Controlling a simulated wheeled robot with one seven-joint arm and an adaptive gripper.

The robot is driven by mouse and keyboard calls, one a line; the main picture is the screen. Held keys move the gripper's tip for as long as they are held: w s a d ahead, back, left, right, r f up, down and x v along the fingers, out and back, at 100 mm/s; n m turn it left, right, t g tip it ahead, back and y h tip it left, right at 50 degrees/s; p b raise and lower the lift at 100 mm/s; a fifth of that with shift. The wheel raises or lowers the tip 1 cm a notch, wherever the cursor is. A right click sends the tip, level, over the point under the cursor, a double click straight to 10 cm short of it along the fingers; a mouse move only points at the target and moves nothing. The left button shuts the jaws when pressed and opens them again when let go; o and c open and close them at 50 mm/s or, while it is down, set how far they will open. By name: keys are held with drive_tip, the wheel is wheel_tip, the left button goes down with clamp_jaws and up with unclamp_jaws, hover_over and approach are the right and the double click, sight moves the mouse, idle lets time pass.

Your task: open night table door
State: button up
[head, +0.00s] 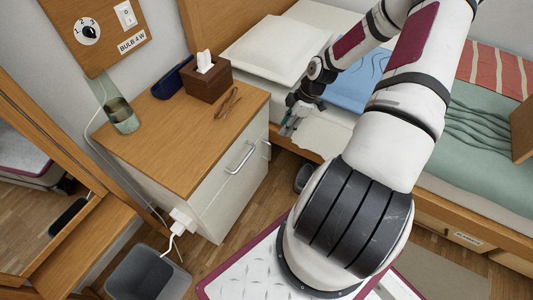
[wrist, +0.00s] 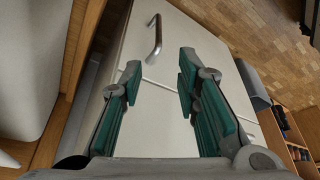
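The night table (head: 185,130) has a wooden top and a white front. One metal bar handle (head: 240,158) sits on the front, and a second, smaller-looking handle (head: 265,149) shows at its right edge. The front looks closed. My gripper (head: 292,122) is just right of the night table, beside the bed. In the wrist view my gripper (wrist: 158,75) has its fingers spread with nothing between them. The white front (wrist: 155,110) lies beyond the fingers, with a seam across it and one handle (wrist: 155,36) ahead of the fingertips, not touched. Which handle this is, I cannot tell.
A tissue box (head: 207,78), glasses (head: 227,102), a dark blue case (head: 173,78) and a glass jar (head: 121,115) are on the top. The bed (head: 460,212) stands to the right. A grey bin (head: 148,274) stands at front left.

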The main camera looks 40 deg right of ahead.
drive_tip(key=f, duration=0.2)
drive_tip(key=b, duration=0.5)
hover_over(270, 159)
drive_tip(key=f, duration=1.1)
drive_tip(key=shift+w+d+f, duration=0.2)
drive_tip(key=shift+f, duration=0.2)
clamp_jaws()
